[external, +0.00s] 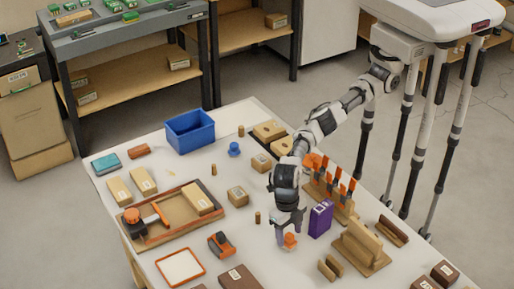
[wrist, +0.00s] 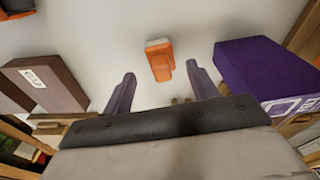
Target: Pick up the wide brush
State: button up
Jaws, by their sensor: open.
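A small orange object (external: 290,241), which looks like the wide brush, lies on the white table below my gripper (external: 289,230) in the external view. My gripper (wrist: 160,74) is open, with one grey-purple finger on each side of the brush's lower end as pictured. Nothing is held. I cannot tell how far the fingertips are above the table.
A purple box (external: 320,217) stands close to the right of my gripper. A wooden rack (external: 337,204) with orange-handled tools is behind it. An orange and black tool (external: 220,244) lies to the left. A wooden holder (external: 361,247) is at the right. Bare table lies around the brush.

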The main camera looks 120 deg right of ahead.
aim_at(290, 234)
jog(key=shift+s+a+f+p, duration=0.1)
jog(key=shift+f+p, duration=0.05)
jog(key=shift+f, duration=0.75)
jog(key=shift+s+f+p, duration=0.1)
jog(key=shift+f+p, duration=0.05)
jog(key=shift+f, duration=0.75)
jog(key=c, duration=1.1)
jog(key=shift+o, duration=0.2)
jog(key=shift+r, duration=0.1)
